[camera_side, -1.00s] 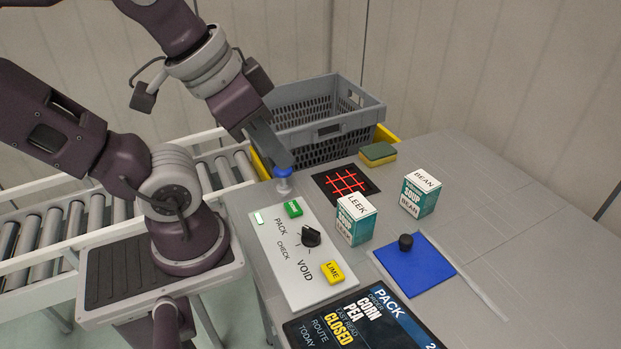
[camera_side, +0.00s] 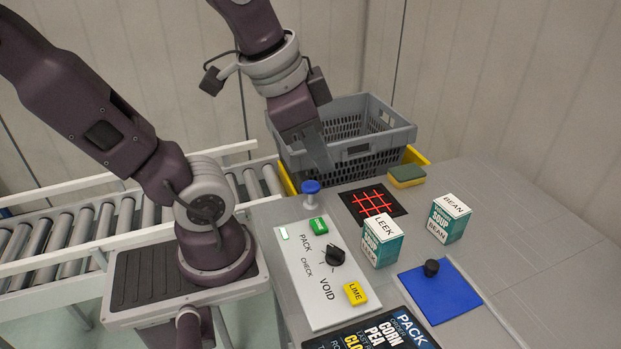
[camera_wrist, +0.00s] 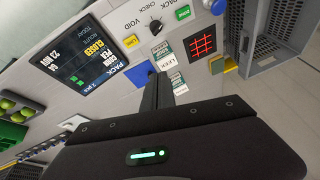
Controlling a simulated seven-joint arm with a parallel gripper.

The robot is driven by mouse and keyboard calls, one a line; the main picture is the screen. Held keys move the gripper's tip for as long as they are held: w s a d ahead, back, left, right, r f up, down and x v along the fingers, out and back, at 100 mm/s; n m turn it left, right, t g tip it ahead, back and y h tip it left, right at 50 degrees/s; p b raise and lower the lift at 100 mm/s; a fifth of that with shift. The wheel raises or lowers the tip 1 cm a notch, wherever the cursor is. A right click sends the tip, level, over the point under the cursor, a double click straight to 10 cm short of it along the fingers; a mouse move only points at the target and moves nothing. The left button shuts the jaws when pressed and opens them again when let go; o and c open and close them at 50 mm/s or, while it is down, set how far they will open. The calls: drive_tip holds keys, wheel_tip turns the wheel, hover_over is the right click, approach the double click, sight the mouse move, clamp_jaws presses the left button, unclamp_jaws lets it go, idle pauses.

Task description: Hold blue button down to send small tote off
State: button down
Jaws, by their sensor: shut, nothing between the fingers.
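The blue button (camera_side: 311,188), a round blue cap on a pale stem, stands upright at the far left corner of the worktop. It also shows at the top edge of the wrist view (camera_wrist: 216,6). My gripper (camera_side: 326,166) is shut and empty, apart from the button, above and slightly right of it in the side view. Its fingers also show in the wrist view (camera_wrist: 157,88). A grey slatted tote (camera_side: 350,150) stands behind the worktop by a yellow edge (camera_side: 286,182). The side view shows no contents in it.
A white panel (camera_side: 318,300) holds a green button (camera_side: 318,225), black knob (camera_side: 335,256) and yellow button (camera_side: 356,293). LEEK (camera_side: 382,240) and BEAN (camera_side: 449,219) boxes, a sponge (camera_side: 406,176) and a blue pad (camera_side: 445,298) are nearby. A roller conveyor (camera_side: 80,235) runs left.

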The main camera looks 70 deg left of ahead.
drive_tip(key=w+a+f+m+g, duration=0.1)
drive_tip(key=w+a+m+g, duration=0.2)
drive_tip(key=w+a+m, duration=0.55)
drive_tip(key=m+g, duration=0.2)
drive_tip(key=m, duration=0.5)
hover_over(311, 184)
wheel_tip(311, 184, down, 6)
drive_tip(key=r, duration=0.1)
drive_tip(key=shift+f+h, duration=0.25)
drive_tip(key=shift+h, duration=0.05)
wheel_tip(311, 184, down, 14)
drive_tip(key=shift+f, duration=0.1)
